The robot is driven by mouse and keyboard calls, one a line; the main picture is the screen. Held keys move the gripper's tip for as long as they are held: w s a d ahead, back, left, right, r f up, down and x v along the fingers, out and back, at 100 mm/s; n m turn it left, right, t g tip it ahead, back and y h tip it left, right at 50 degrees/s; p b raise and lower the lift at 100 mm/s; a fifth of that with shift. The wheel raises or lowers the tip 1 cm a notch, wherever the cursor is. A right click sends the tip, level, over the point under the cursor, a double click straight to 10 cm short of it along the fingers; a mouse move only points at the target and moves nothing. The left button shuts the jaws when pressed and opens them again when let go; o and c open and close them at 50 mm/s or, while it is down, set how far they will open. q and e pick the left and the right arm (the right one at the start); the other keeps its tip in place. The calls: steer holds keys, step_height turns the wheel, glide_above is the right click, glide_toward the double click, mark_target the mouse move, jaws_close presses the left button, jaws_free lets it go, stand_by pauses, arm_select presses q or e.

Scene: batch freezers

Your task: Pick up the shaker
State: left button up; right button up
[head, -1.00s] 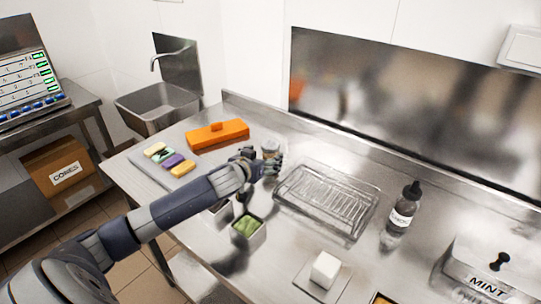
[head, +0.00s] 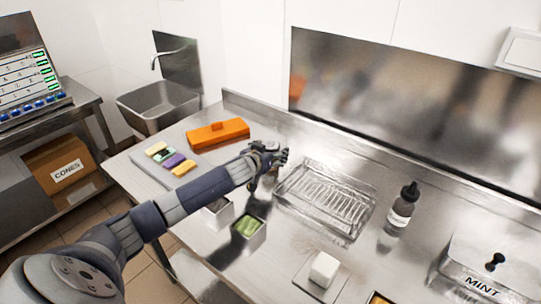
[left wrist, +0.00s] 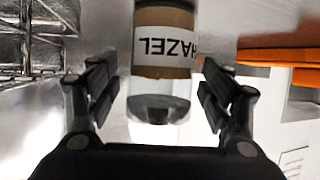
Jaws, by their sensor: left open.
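My left gripper (left wrist: 157,88) is open, with one finger on each side of the shaker and a gap visible at both sides. In the head view my left gripper (head: 277,156) is over the counter between the orange box and the wire-rack tray, and it mostly hides the shaker there. My right gripper is not in view.
The orange box (head: 218,134) and a tray of coloured bars (head: 148,172) lie to the left. The wire-rack tray (head: 325,200) is close on the right. Small metal tubs, one with green contents (head: 247,227), stand in front. A dark-capped bottle (head: 401,212) stands farther right.

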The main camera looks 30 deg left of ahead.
mark_target(272, 142)
arm_select(q)
steer(key=c, duration=1.2)
steer(key=shift+o, duration=0.2)
steer(key=shift+r, duration=0.1)
steer(key=shift+r, duration=0.35)
step_height(272, 142, up, 3)
steer(key=shift+w+f+b, duration=0.1)
steer(key=shift+f+b, duration=0.1)
steer(key=shift+b, duration=0.4)
steer(key=s+d+r+b, duration=0.1)
steer(key=s+d, duration=0.1)
steer(key=s, duration=0.5)
steer(key=s+d+b, duration=0.2)
steer(key=s+d, duration=0.1)
steer(key=s, duration=0.5)
steer(key=shift+d+r, duration=0.3)
steer(key=shift+r, duration=0.05)
steer(key=shift+s, duration=0.1)
